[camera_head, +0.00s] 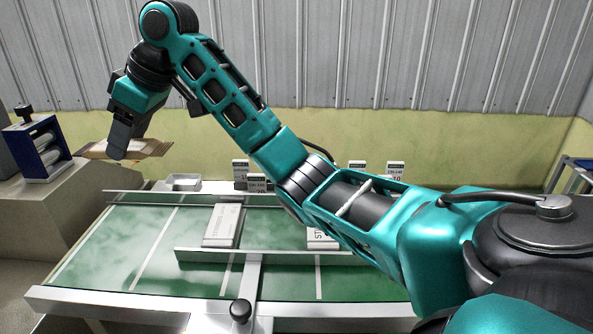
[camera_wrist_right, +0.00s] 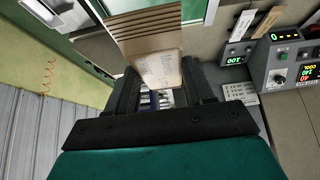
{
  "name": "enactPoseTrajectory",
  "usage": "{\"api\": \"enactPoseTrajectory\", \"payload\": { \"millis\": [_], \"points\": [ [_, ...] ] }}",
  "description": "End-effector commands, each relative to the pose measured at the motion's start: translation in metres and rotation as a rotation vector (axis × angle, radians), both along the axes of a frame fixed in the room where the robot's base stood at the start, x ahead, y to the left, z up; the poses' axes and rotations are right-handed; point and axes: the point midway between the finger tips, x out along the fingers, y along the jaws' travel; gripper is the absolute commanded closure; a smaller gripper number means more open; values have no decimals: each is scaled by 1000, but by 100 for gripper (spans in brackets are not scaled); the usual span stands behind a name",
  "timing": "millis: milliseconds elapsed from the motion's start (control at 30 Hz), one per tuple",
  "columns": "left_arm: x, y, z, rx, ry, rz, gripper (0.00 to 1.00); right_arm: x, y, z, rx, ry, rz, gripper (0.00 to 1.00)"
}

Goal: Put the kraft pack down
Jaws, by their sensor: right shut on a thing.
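The kraft pack (camera_head: 152,148) is a flat brown packet, seen at the far left in the head view, held in the air behind the green worktop (camera_head: 85,268). In the right wrist view the kraft pack (camera_wrist_right: 150,22) shows a ribbed brown end and a paler label with handwriting. My right gripper (camera_head: 120,148) is shut on the pack, its fingers on either side of it in the right wrist view (camera_wrist_right: 160,88). The gripper hides part of the pack. My left gripper is not in view.
A blue-framed device with rolls (camera_head: 40,147) stands on a beige block at left. A white pack (camera_head: 223,225) lies on the worktop behind a metal rail (camera_head: 200,256). A small metal tray (camera_head: 184,182) and several upright cards stand at the back. A control box (camera_wrist_right: 290,65) has lit displays.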

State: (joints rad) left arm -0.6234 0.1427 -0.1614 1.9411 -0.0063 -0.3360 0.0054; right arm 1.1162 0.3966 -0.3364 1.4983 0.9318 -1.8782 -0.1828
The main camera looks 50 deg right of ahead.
Motion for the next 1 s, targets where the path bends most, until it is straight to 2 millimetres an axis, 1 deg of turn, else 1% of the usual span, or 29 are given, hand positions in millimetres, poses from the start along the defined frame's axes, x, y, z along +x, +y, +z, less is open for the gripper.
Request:
{"api": "enactPoseTrajectory", "payload": {
  "millis": [167, 267, 367, 500, 700, 833, 1000],
  "points": [
    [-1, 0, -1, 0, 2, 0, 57, 0, 0, -1, 0, 0, 0, 76],
    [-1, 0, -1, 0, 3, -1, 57, 0, 0, -11, 0, 3, 0, 76],
    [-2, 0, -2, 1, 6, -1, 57, -1, 0, -34, -2, 5, 0, 76],
    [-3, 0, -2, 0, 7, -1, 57, -1, 0, -72, 0, 6, -1, 76],
    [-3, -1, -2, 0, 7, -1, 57, -1, 0, -124, -1, 5, -1, 76],
    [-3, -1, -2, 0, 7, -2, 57, -1, 0, -146, 0, 3, 0, 76],
    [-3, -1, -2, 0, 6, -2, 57, 0, 0, -159, 0, 0, -1, 76]
  ]
}}
